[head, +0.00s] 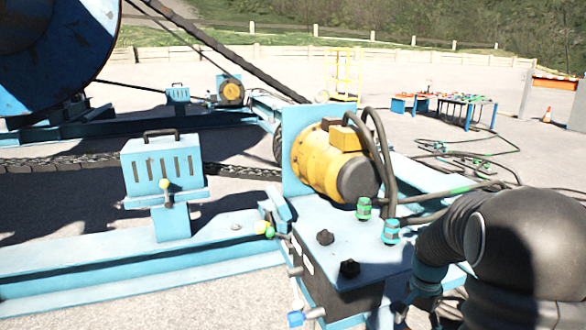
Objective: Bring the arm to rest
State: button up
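A dark, rounded link of my arm fills the lower right corner of the head view, with a ribbed dark section and a light blue ring on its left. Small dark and metallic parts below the ring, at the bottom edge, may belong to my gripper (436,312). Its fingers cannot be made out, so whether it is open or shut does not show. The arm is in front of the right side of a light blue machine deck (290,232). I cannot tell whether anything is held.
A yellow motor (318,165) with dark hoses stands on the deck, near green and blue couplings (364,208). A slotted blue box with a lever (160,165) stands left. A big blue reel (50,50) and chain are behind. Open paving reaches a distant blue-legged table (467,112).

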jog(key=s+a+r+n+t+p, duration=0.2)
jog(key=s+a+r+n, duration=0.3)
jog(key=s+r, duration=0.6)
jog(key=s+a+r+n+t+p, duration=0.3)
jog(key=s+a+r+n+t, duration=0.1)
jog(key=s+a+r, duration=0.4)
notch_tip(320, 180, up, 3)
jog(key=s+n, duration=0.1)
jog(key=s, duration=0.1)
jog(key=shift+s+a+r+p, duration=0.2)
jog(key=shift+s+a+p, duration=0.15)
jog(key=shift+s, duration=0.05)
jog(key=shift+a+r, duration=0.15)
jog(key=shift+r, duration=0.15)
jog(key=shift+c, duration=0.3)
